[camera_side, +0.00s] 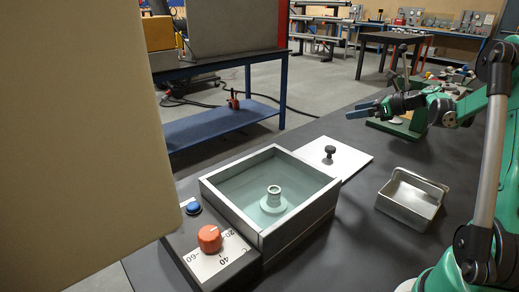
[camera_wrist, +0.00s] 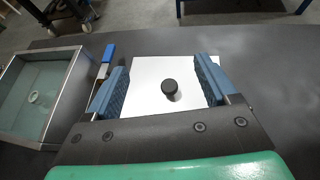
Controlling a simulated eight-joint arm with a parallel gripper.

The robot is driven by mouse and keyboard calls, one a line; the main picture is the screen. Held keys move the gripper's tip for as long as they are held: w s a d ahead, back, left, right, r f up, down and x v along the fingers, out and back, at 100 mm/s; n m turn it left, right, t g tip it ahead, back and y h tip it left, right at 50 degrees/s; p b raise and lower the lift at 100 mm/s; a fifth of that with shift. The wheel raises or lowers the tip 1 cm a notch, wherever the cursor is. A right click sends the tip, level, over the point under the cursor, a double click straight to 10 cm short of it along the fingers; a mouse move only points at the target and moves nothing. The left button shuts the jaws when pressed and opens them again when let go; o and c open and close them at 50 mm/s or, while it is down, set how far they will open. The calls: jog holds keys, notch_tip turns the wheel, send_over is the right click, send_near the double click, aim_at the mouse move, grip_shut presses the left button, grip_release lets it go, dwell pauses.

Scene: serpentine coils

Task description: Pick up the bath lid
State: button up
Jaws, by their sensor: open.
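The bath lid (camera_side: 336,158) is a flat white plate with a black knob (camera_side: 330,151). It lies on the dark table against the far right side of the water bath. The lid (camera_wrist: 146,72) and its knob (camera_wrist: 169,86) also show in the wrist view, with the knob between the fingers in the picture. My gripper (camera_side: 360,110) is in the air to the right of the lid and above the table in the side view. Its blue fingers (camera_wrist: 162,80) are open and empty. The open bath (camera_side: 300,235) holds water and a pale ring-shaped piece (camera_side: 273,198).
An orange dial (camera_side: 209,238) and a blue button (camera_side: 193,208) are on the bath's front panel. A metal tray (camera_side: 411,198) stands right of the bath. A green-based stand (camera_side: 400,127) is near my arm. A beige panel (camera_side: 80,130) blocks the left side.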

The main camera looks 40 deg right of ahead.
send_near(334, 148)
jog(key=x, duration=0.4)
jog(key=shift+w+a, duration=0.1)
jog(key=shift+w, duration=0.1)
jog(key=shift+x, duration=2.8)
jog(key=shift+f, duration=0.15)
jog(key=shift+c, duration=0.2)
grip_shut()
